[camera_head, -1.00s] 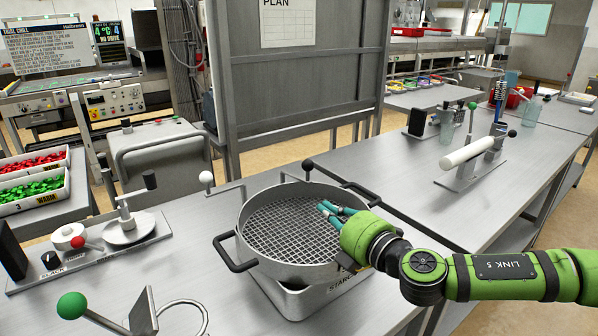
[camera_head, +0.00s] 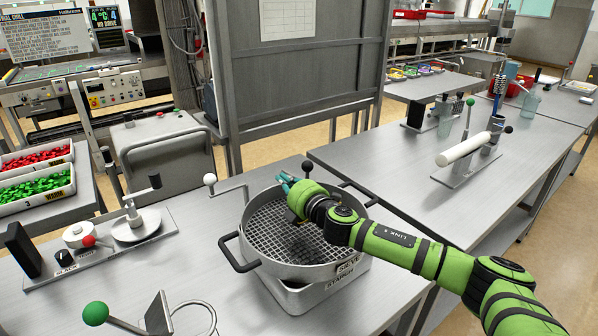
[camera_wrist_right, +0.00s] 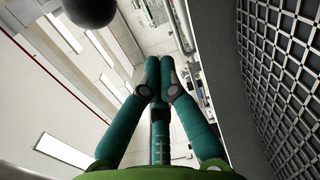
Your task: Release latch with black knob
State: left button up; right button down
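The black knob (camera_head: 308,166) stands on a thin rod behind the sieve's back rim in the head view. A dark round ball, apparently this knob (camera_wrist_right: 90,8), shows at the top left of the wrist view. My right gripper (camera_head: 285,181) is over the sieve's back rim, a little left of and below the knob in the picture, apart from it. In the wrist view its teal fingers (camera_wrist_right: 160,62) come together at the tips with nothing seen between them. The round mesh sieve (camera_head: 270,258) sits on a metal base. My left gripper is out of view.
A white knob (camera_head: 209,179) on a bent rod stands left of the sieve. The sieve's black side handle (camera_head: 238,252) sticks out at left. A plate with a crank and red knob (camera_head: 89,241) lies further left. A white roller (camera_head: 463,150) stands on the right table.

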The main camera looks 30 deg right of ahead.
aim_at(299, 176)
jog(key=d, duration=0.1)
jog(key=d+p, duration=0.1)
jog(key=d, duration=0.1)
jog(key=shift+s+r, duration=0.1)
jog(key=shift+r, duration=0.2)
jog(key=shift+s+d+r, duration=0.1)
jog(key=shift+s+d, duration=0.1)
jog(key=shift+d, duration=0.25)
jog(key=shift+w+a, duration=0.1)
